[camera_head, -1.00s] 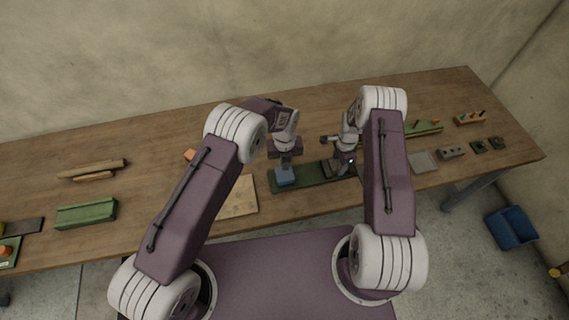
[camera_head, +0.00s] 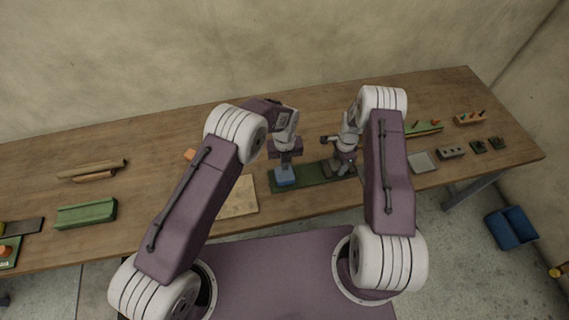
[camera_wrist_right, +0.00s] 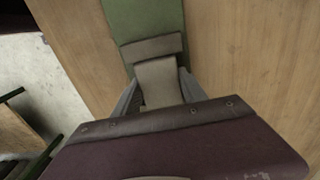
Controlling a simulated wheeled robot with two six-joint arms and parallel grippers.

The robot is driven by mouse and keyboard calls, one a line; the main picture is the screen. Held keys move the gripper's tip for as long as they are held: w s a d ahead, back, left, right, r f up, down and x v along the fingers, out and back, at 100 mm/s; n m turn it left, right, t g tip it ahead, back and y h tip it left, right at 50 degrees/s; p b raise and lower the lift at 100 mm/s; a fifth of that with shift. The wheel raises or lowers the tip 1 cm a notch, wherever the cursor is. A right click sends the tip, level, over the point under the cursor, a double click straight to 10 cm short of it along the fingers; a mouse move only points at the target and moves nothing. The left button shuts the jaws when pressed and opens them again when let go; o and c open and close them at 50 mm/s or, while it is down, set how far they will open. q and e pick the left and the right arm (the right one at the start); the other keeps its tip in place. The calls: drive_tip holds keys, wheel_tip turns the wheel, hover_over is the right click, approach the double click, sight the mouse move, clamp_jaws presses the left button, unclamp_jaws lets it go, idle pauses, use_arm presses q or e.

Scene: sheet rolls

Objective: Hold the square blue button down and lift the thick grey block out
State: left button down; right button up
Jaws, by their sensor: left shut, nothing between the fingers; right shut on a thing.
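The square blue button (camera_head: 285,177) is at the left end of a long green base (camera_head: 312,172) on the table. My left gripper (camera_head: 285,164) is shut and empty, pointing down with its tips at the button's top; how far the button is pressed cannot be told. My right gripper (camera_wrist_right: 160,92) is shut on the thick grey block (camera_wrist_right: 158,80), which shows between its two fingers in the right wrist view. In the head view the right gripper (camera_head: 343,168) is over the right part of the base. The gap under the block is hidden.
A flat wooden board (camera_head: 240,197) lies left of the base. A grey tray (camera_head: 422,162) and a grey block with holes (camera_head: 451,152) are to the right. A green channel piece (camera_head: 86,213) lies far left. A blue bin (camera_head: 511,228) is on the floor.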

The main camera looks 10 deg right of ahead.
sight(284, 174)
use_arm(q)
drive_tip(key=shift+f, duration=2.6)
drive_tip(key=shift+s, duration=0.1)
use_arm(e)
drive_tip(key=shift+r, duration=2.5)
use_arm(q)
wheel_tip(284, 174, up, 9)
drive_tip(key=shift+r, duration=0.1)
